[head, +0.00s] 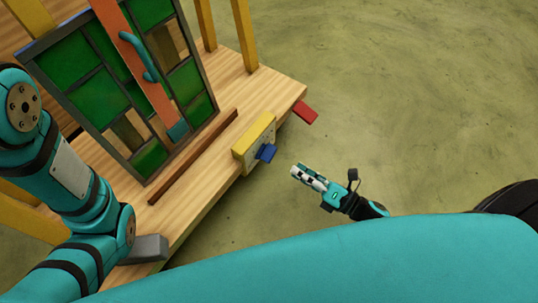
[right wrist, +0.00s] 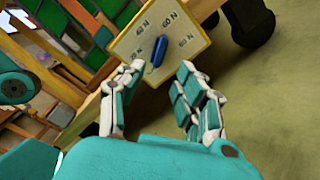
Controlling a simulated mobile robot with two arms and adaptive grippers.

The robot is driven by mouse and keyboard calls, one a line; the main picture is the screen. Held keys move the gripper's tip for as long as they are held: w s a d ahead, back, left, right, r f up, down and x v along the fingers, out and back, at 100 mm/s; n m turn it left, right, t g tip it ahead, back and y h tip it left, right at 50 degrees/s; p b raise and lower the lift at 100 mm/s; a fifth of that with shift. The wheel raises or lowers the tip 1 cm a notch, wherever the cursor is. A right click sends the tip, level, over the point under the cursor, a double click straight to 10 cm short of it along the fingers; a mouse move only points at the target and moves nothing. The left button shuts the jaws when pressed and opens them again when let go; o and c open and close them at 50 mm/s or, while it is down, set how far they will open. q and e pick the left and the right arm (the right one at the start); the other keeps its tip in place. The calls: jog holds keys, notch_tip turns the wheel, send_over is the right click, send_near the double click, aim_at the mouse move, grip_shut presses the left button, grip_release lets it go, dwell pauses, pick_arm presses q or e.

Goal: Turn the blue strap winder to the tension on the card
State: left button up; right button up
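The blue strap winder (head: 266,152) sits on the front of a yellow box (head: 254,141) at the bench edge. In the right wrist view the winder (right wrist: 160,50) is a slim blue grip on a pale dial plate (right wrist: 127,44) marked 20 N, 40 N, 60 N and 80 N. I cannot make out a card.
The leaded panel (head: 72,58) with green and tan panes leans on the wooden bench (head: 222,98); an orange strap (head: 130,45) crosses it. A brown strip (head: 195,155) lies before it. A red piece (head: 305,112) juts from the bench corner. The floor at right is clear.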

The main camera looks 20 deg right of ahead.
aim_at(273, 156)
jog(key=b+x, duration=0.3)
jog(key=x, duration=0.7)
jog(key=shift+w+a, duration=0.1)
jog(key=shift+w, duration=0.05)
grip_shut()
